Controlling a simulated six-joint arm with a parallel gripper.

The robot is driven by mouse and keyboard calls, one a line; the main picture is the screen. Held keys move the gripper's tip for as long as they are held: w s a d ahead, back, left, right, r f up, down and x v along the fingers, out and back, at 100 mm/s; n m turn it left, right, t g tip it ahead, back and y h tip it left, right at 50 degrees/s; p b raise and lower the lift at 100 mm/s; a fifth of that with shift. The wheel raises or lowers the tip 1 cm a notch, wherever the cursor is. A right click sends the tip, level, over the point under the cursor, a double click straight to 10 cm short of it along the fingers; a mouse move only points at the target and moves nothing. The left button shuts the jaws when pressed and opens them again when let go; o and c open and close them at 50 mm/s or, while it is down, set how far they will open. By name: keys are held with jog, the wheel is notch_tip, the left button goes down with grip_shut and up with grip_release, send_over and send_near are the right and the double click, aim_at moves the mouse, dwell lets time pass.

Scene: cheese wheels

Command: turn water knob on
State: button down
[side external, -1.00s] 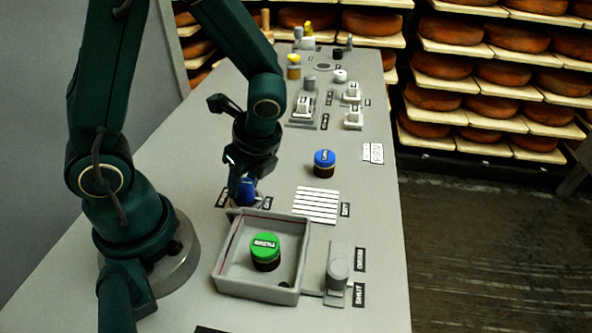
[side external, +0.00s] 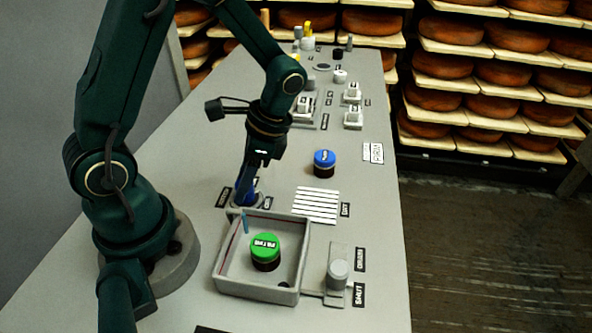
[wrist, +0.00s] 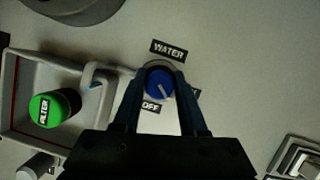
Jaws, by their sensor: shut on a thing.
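The water knob (wrist: 158,84) is round and blue with a white pointer line, in the middle of the wrist view. The line points to the lower right. A WATER label (wrist: 168,49) lies above it and an OFF label (wrist: 151,107) below; another label on the right is mostly hidden by a finger. My gripper (wrist: 160,88) is shut on the knob, one finger on each side. In the side view my gripper (side external: 246,198) points down at the knob beside the basin. A blue streak like water (side external: 245,222) shows under the spout (wrist: 98,75).
The grey basin (side external: 222,285) holds a green-capped jar (side external: 265,250). A drain lever (side external: 338,272) stands to its right. A blue-capped jar (side external: 324,162) and a white slatted rack (side external: 316,205) are beyond. Small devices stand along the far bench.

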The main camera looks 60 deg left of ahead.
jog(key=n+h, duration=0.1)
jog(key=n, duration=0.3)
jog(key=shift+n+g+h, duration=0.4)
jog(key=shift+n+h, duration=0.7)
jog(key=shift+n, duration=1.2)
jog(key=shift+c, duration=2.2)
grip_release()
jog(key=shift+v, duration=2.6)
